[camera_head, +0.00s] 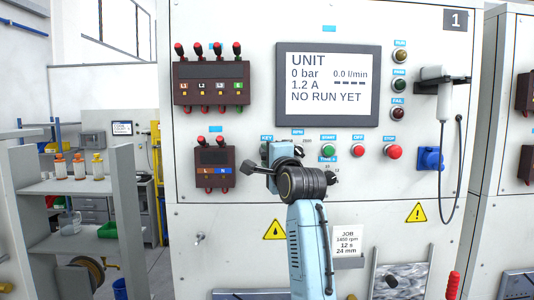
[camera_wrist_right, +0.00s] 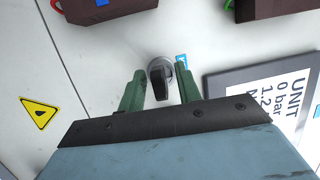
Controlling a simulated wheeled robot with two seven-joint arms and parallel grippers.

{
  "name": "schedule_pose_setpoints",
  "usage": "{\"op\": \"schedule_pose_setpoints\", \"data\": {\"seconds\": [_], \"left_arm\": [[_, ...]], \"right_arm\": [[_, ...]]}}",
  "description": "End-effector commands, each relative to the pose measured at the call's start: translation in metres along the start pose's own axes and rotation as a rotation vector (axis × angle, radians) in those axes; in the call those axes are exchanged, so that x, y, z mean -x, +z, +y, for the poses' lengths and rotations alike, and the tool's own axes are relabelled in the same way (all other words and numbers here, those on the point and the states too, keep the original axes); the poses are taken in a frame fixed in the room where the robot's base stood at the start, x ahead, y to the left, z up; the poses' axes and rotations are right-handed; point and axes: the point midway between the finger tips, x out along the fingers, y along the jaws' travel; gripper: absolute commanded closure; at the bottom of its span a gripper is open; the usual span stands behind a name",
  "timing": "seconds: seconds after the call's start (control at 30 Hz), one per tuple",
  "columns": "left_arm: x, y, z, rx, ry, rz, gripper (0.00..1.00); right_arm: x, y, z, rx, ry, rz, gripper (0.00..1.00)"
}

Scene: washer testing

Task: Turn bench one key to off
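Bench one is the white panel (camera_head: 300,25) with the number 1 plate at its top right. Its key switch shows in the right wrist view as a black key (camera_wrist_right: 161,90) in a round silver lock. In the head view, my gripper hides the switch, and only the blue KEY label (camera_head: 267,138) shows. My right gripper (camera_wrist_right: 160,74) is at the switch with its two green fingers apart, one on each side of the key. A gap shows between each finger and the key. The right gripper also shows in the head view (camera_head: 277,152). My left gripper is in neither view.
The screen (camera_head: 327,85) reads NO RUN YET. Right of my gripper are a green button (camera_head: 328,150) and red buttons (camera_head: 395,152). Terminal blocks (camera_head: 211,83) are on the left. A hand-held device (camera_head: 440,95) hangs on the right. Shelves stand at the far left.

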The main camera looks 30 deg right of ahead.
Motion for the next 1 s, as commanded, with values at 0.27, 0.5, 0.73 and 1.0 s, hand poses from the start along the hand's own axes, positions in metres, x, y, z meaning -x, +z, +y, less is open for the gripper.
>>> {"op": "schedule_pose_setpoints", "data": {"seconds": [0.27,0.5,0.73,1.0], "left_arm": [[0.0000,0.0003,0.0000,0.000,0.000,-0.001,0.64],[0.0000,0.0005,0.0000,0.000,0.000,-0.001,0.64],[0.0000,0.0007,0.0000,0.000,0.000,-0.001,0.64],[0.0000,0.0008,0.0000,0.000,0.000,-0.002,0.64]], "right_arm": [[0.0002,0.0002,0.0001,0.000,0.001,0.000,0.87],[0.0003,0.0002,0.0001,0.001,0.001,-0.001,1.00],[0.0006,-0.0021,-0.0008,0.226,0.069,-0.024,1.00],[0.0008,-0.0016,0.0001,0.301,0.095,-0.035,1.00]]}}
